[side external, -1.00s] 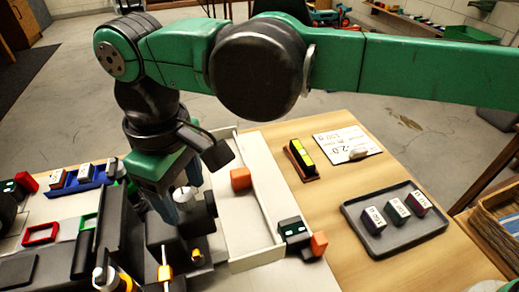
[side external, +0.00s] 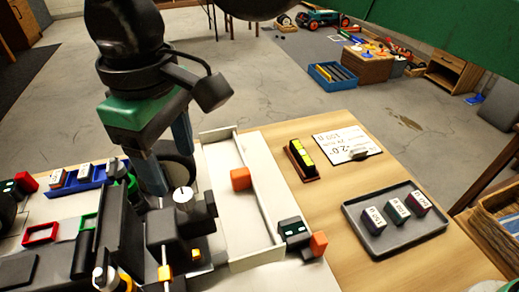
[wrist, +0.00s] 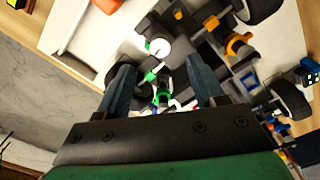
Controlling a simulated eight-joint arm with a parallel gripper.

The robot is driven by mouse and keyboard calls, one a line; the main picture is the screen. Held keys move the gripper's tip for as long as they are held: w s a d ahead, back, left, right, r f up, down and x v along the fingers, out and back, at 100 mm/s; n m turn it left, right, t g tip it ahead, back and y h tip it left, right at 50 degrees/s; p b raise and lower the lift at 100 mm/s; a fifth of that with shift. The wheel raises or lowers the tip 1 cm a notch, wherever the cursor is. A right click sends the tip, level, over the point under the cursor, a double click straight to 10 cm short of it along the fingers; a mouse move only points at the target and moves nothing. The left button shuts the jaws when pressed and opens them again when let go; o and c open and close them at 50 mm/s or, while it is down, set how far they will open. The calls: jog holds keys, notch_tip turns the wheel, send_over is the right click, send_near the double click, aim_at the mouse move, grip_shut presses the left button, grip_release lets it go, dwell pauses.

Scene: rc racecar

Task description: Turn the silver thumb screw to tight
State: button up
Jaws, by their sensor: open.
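The silver thumb screw (side external: 182,195) stands upright among the black parts of the car, its pale round top facing up with a thin dark mark on it. It also shows in the wrist view as a pale disc (wrist: 159,47), beyond my fingertips and left of centre. My gripper (side external: 170,170) is above and slightly left of the screw in the side view, apart from it. In the wrist view the two blue-grey fingers (wrist: 162,75) are spread wide with nothing held between them.
The black racecar chassis (side external: 107,225) surrounds the screw closely. A white tray (side external: 255,190) holding an orange block (side external: 240,179) lies to its right. Farther right are a level (side external: 301,157), a card (side external: 348,145) and a grey tray (side external: 400,240) with several small blocks.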

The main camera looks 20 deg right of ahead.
aim_at(183, 194)
jog(key=n, duration=1.1)
jog(key=shift+f, duration=2.75)
grip_shut()
